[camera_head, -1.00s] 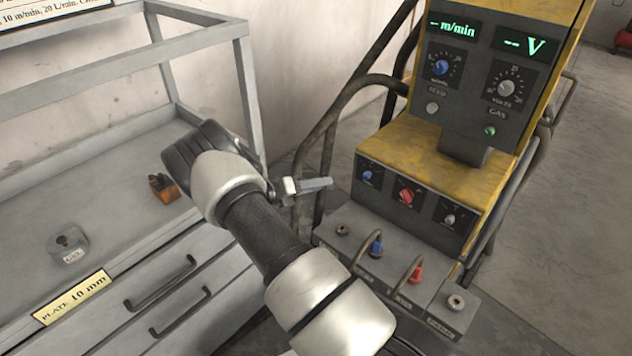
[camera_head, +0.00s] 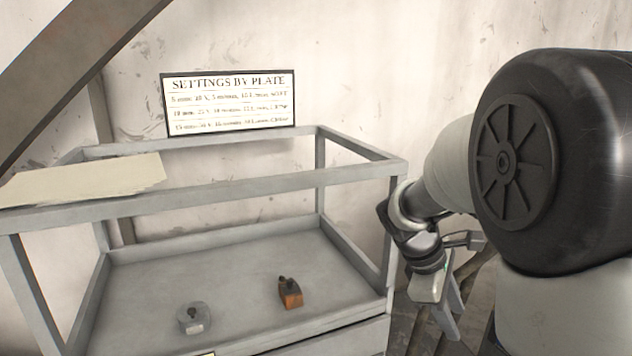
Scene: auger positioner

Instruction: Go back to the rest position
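My gripper (camera_head: 449,318) is at the right of the head view, beyond the right end of the grey bench. It points downward, and two finger-like parts show at its end.
The grey bench (camera_head: 235,265) has a raised frame around it. A round grey metal piece (camera_head: 194,318) and a small orange-brown block (camera_head: 290,293) rest on it. A pale sheet (camera_head: 85,180) lies on the upper frame. A settings sign (camera_head: 229,102) hangs on the wall.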

